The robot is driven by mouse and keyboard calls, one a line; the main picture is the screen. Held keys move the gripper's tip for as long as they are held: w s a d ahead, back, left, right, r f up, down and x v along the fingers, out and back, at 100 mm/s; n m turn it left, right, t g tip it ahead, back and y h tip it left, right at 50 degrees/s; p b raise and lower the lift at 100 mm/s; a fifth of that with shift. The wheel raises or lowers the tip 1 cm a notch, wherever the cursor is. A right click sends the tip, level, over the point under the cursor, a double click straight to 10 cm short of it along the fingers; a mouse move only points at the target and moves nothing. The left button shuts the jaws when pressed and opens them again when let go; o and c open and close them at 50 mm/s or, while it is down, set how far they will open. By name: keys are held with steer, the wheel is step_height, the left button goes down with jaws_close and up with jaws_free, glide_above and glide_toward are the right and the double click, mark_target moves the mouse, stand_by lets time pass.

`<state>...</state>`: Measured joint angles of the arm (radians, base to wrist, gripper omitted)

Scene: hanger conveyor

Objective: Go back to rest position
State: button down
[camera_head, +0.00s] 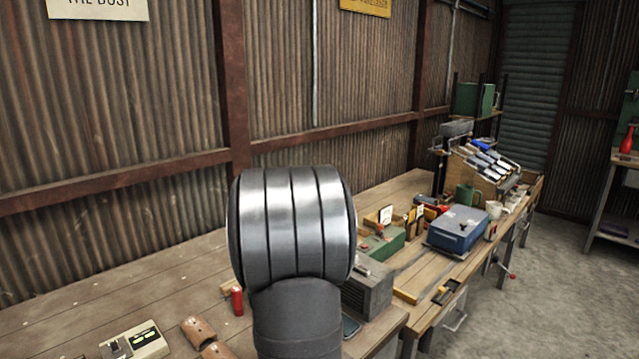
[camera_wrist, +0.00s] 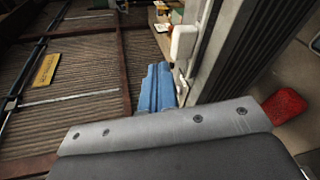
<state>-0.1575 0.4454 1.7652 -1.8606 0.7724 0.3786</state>
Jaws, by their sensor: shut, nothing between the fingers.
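In the wrist view, my gripper (camera_wrist: 156,86) shows as two blue fingers side by side, shut with nothing between them. They stick out beyond the grey, screwed edge of my wrist. The fingers touch nothing that I can make out. In the head view, my grey metal arm joint stands upright in the middle and hides part of the bench. My gripper does not show in the head view.
The wooden workbench (camera_head: 190,290) runs along the corrugated wall (camera_head: 130,100). A red cylinder (camera_head: 237,300) and a beige device (camera_head: 136,341) sit near my arm. A blue case (camera_head: 458,230) and a green box (camera_head: 384,243) stand farther right. Concrete floor (camera_head: 560,275) is open at right.

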steer(key=s+d+r+m+g, duration=0.35)
steer(key=s+d+m, duration=0.25)
steer(key=s+d, duration=0.9)
steer(key=s+d+m+g, duration=0.1)
steer(key=s+d+m, duration=0.2)
steer(key=s, duration=1.4)
steer(key=shift+s+r+m, duration=0.2)
steer(key=shift+s+m, duration=0.1)
steer(key=shift+m, duration=2.1)
